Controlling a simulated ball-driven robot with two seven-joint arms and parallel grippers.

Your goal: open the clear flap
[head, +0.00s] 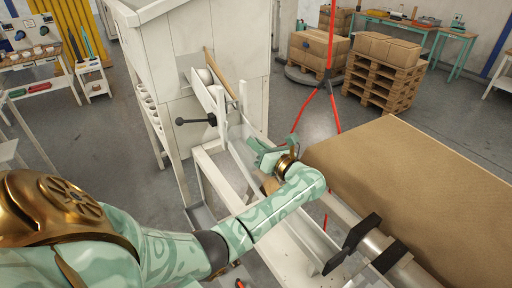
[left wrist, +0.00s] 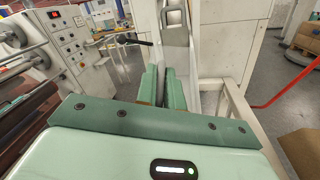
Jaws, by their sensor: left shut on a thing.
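The clear flap (head: 239,136) is a see-through plate on the white machine, beside its pale upright posts in the head view. It is hard to make out against the frame. My left gripper (head: 262,153), mint green with a gold wrist ring, is at the flap's near right side. In the left wrist view the two green fingers (left wrist: 163,88) are closed on a thin edge standing between them, which looks like the flap's edge. The fingers hide most of the gripped part. My right gripper is in neither view.
A black-knobbed lever (head: 196,120) sticks out left of the flap. A large brown roll (head: 420,190) lies to the right. Red cables (head: 330,70) hang behind my wrist. The white machine cabinet (head: 200,60) stands behind. Floor beyond the roll is clear up to the pallets (head: 375,85).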

